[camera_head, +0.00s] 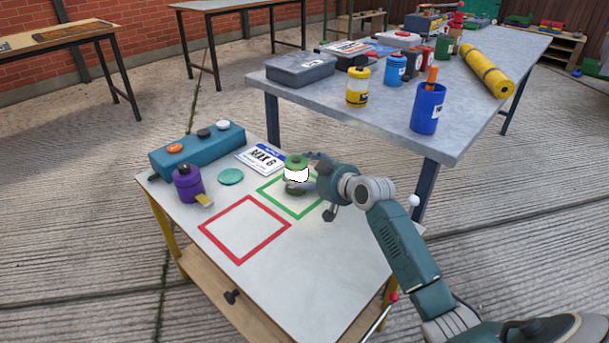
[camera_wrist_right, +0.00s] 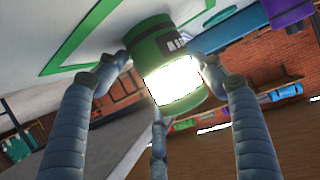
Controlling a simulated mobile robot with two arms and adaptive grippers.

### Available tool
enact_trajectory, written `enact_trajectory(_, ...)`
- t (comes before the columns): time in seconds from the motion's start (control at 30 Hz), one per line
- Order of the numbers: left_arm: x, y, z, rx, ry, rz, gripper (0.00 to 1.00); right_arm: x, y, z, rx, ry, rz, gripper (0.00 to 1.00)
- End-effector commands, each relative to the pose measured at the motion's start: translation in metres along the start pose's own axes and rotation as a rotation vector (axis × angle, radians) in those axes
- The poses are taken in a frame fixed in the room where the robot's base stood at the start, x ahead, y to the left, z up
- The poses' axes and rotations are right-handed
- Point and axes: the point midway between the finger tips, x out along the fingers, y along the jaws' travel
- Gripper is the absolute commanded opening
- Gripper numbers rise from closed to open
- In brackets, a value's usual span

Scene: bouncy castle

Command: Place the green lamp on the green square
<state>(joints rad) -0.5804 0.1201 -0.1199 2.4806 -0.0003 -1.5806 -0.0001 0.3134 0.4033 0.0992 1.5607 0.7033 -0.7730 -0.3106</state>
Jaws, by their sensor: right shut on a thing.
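The green lamp (camera_head: 296,162) has a green top and a glowing white band. It stands upright at the far part of the green square (camera_head: 275,203), an outline on the small table. My right gripper (camera_head: 303,180) reaches in from the right and is shut on the lamp. In the right wrist view, the fingers (camera_wrist_right: 160,95) close around the lamp (camera_wrist_right: 150,45), and its base end is by the white tabletop near the green outline (camera_wrist_right: 85,45). I cannot tell whether the base touches the table. My left gripper is not in view.
A red square outline (camera_head: 204,228) lies nearer on the small table. A purple lamp (camera_head: 188,184), a green disc (camera_head: 231,176), a teal box with buttons (camera_head: 200,150) and a printed card (camera_head: 262,157) lie around it. A grey table (camera_head: 400,132) with containers stands behind.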

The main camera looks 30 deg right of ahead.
Motion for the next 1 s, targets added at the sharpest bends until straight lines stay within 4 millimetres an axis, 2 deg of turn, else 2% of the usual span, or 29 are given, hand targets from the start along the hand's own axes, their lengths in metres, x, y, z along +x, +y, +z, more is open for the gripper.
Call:
enact_trajectory(0.03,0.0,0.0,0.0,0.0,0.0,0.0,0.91,0.0,0.0,0.001,0.0,-0.001,0.0,0.72)
enact_trajectory(0.07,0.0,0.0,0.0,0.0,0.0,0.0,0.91,0.0,0.0,0.0,0.0,-0.001,0.0,0.77)
enact_trajectory(0.37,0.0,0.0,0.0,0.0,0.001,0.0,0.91,-0.001,0.0,0.0,0.0,-0.001,0.0,0.77)
enact_trajectory(0.47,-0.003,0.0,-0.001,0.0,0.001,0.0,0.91,-0.007,0.001,0.0,-0.001,-0.002,0.001,0.77)
enact_trajectory(0.57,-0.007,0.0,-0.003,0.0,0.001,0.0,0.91,-0.023,0.001,-0.001,-0.003,-0.002,0.001,0.77)
enact_trajectory(0.77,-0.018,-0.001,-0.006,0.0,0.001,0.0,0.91,-0.066,0.0,-0.001,-0.005,-0.004,0.001,0.77)
enact_trajectory(1.0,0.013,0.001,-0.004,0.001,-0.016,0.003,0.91,-0.107,0.0,0.0,-0.001,-0.002,0.0,0.77)
